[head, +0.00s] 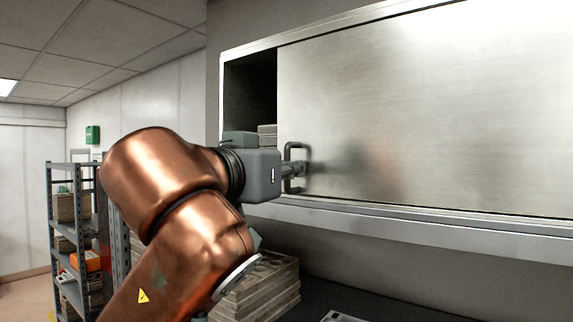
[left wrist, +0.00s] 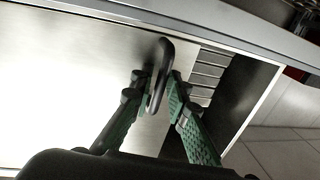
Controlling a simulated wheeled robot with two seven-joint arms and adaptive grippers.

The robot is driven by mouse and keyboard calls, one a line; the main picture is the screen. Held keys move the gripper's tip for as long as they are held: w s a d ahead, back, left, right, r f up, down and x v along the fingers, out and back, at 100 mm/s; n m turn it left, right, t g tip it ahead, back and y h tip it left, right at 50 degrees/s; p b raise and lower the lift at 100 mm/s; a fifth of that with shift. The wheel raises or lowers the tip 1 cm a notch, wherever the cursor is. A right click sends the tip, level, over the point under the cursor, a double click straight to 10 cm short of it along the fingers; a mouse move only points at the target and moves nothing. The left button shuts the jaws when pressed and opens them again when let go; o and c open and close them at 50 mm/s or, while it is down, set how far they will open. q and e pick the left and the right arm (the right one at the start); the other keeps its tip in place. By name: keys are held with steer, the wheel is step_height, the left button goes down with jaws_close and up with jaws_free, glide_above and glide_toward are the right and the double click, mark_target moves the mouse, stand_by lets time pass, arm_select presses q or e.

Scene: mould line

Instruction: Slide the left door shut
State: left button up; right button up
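The left door (head: 400,120) is a brushed-metal sliding panel on the wall cabinet. A dark opening (head: 250,90) shows to its left, between its edge and the cabinet's left side. The door has a dark bow handle (head: 289,148) near its left edge. My left gripper (head: 297,169) is at the handle. In the left wrist view, the handle (left wrist: 163,60) stands between the two fingers of my left gripper (left wrist: 158,88), with a narrow gap visible beside the right finger. My right gripper is not in view.
Grey stacked pieces (head: 267,135) show inside the opening, and in the left wrist view (left wrist: 208,72). Stacked blocks (head: 262,288) lie on the dark worktop (head: 350,298) below the cabinet. A metal shelf rack (head: 62,205) stands at the left.

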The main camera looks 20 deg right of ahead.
arm_select(q)
steer(key=shift+c, duration=0.2)
jaws_close()
steer(key=shift+a, duration=0.1)
